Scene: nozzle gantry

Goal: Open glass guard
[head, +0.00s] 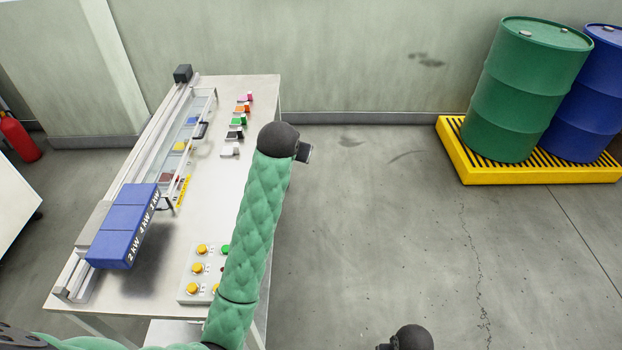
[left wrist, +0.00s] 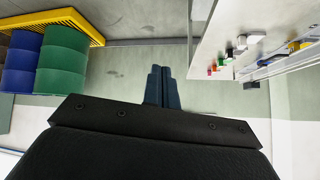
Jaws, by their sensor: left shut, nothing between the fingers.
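The glass guard (head: 204,108) is a clear panel in a thin frame along the front of the gantry on the steel table, in the head view. A dark handle (head: 201,131) sits on its front side. The guard looks lowered in front of the rail, but its exact position is hard to tell. My left gripper (left wrist: 160,76) is shut and empty in the left wrist view, apart from the guard and the table. In the head view my raised green-sleeved arm stands over the table's right edge, and the gripper's fingers are not clearly seen.
A blue block (head: 122,218) marked 2 kW, 4 kW, 3 kW sits on the rail's near end. Several coloured nozzles (head: 238,121) line the table's (head: 262,90) right side. A button box (head: 190,285) is near the front. Drums (head: 525,90) stand on a yellow pallet (head: 470,170); the floor between is clear.

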